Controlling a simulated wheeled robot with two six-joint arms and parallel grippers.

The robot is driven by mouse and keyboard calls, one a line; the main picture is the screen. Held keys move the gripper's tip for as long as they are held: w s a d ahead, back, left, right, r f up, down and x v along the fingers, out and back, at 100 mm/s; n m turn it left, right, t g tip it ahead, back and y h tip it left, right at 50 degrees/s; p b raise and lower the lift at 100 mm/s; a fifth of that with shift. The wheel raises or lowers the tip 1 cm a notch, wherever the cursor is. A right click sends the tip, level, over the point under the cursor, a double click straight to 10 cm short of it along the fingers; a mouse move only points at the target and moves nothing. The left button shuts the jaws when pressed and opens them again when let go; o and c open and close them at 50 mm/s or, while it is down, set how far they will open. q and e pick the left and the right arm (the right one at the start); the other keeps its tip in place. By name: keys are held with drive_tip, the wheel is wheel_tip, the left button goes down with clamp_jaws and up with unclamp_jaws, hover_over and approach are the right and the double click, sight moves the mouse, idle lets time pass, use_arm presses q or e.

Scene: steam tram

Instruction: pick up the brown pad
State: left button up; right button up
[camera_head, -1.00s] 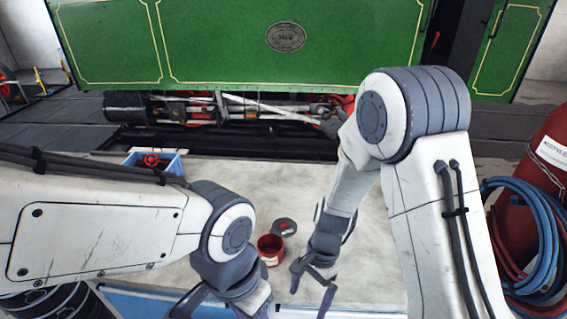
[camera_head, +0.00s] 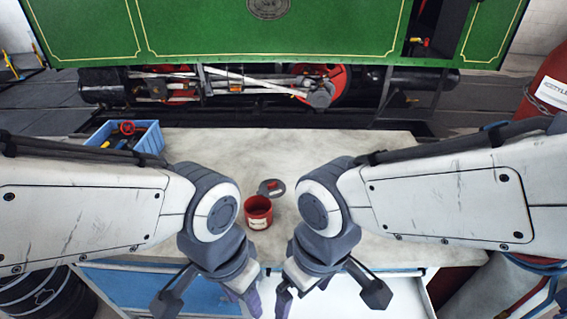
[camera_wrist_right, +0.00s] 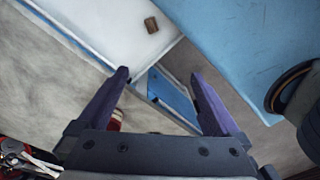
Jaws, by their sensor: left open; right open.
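A small brown pad (camera_wrist_right: 151,25) lies on a white surface in the right wrist view, beyond my right gripper's fingertips and apart from them. The pad is not visible in the head view. My right gripper (camera_wrist_right: 159,75) is open and empty, with its two purple fingers spread. In the head view my right gripper (camera_head: 290,301) hangs at the bench's front edge, over the white surface (camera_head: 405,298). My left gripper (camera_head: 245,300) is open beside it, just to the left, also pointing down at the front edge.
On the workbench (camera_head: 400,165) stand a red tin (camera_head: 258,212) and a dark round lid (camera_head: 271,187). A blue crate (camera_head: 150,138) with tools is at the back left. A red cylinder (camera_head: 545,90) stands right. The green tram (camera_head: 220,30) is behind the bench.

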drive_tip(key=w+f+m+b, duration=0.1)
drive_tip(key=f+m, duration=0.3)
drive_tip(key=f, duration=0.9)
drive_tip(key=w+f+m+b, duration=0.1)
drive_tip(key=f+m, duration=0.3)
drive_tip(key=f, duration=0.9)
drive_tip(key=w+f+m+h+b, duration=0.1)
drive_tip(key=f+m, duration=0.3)
drive_tip(key=f, duration=0.9)
drive_tip(key=shift+d+m+b, duration=0.15)
drive_tip(key=shift+m+b, duration=0.2)
drive_tip(key=shift+m, duration=0.05)
drive_tip(key=shift+s+f+p, duration=0.2)
drive_tip(key=shift+f+p, duration=0.4)
drive_tip(key=shift+f, duration=2.15)
drive_tip(key=c, duration=1.4)
drive_tip(key=shift+r, duration=0.15)
